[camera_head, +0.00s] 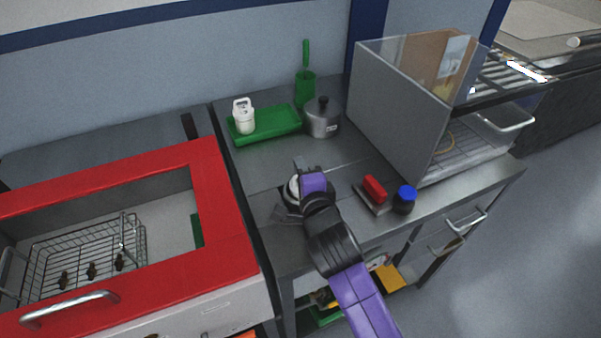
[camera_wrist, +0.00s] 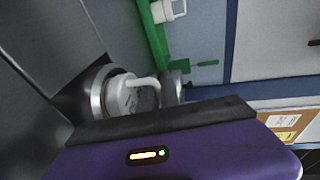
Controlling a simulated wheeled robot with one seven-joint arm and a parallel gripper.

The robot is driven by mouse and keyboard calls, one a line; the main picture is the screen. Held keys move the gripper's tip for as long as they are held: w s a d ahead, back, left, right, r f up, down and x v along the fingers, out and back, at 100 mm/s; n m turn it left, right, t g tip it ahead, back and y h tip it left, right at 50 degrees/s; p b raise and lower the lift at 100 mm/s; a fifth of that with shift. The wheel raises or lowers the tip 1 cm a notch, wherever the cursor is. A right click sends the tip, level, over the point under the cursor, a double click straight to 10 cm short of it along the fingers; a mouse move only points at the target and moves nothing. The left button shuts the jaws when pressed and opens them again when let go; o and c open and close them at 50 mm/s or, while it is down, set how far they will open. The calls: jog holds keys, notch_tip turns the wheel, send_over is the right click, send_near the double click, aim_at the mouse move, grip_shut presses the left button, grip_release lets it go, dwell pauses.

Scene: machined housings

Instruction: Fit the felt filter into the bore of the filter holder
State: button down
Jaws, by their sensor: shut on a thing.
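The felt filter (camera_wrist: 128,95) is a white, round piece with a loop handle. In the wrist view it sits at the mouth of a shiny metal ring, the filter holder (camera_wrist: 97,90). How deep it is in the bore, I cannot tell. In the head view the filter holder (camera_head: 291,190) stands on the steel counter, with white showing inside its rim. My gripper (camera_head: 294,188) is over it and shut on the felt filter. The gripper's purple body hides part of the holder and the grip itself.
A green tray (camera_head: 270,128) with a white handled canister (camera_head: 243,115) lies behind. A lidded metal pot (camera_head: 322,118) and green cup (camera_head: 305,90) stand near it. A red block (camera_head: 374,189) and blue-capped jar (camera_head: 405,199) are right; a red-rimmed basin (camera_head: 222,205) is left.

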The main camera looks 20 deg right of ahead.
jog(key=shift+s+f, duration=0.15)
jog(key=shift+f, duration=1.05)
jog(key=c, duration=1.8)
grip_release()
jog(key=shift+f, duration=0.15)
jog(key=shift+c, duration=0.2)
jog(key=shift+s+a, duration=0.1)
jog(key=shift+s, duration=0.4)
jog(key=v, duration=0.3)
jog(key=b+v, duration=0.1)
jog(key=v, duration=0.3)
jog(key=r+b+v, duration=0.1)
jog(key=v, duration=0.3)
jog(key=shift+w, duration=0.15)
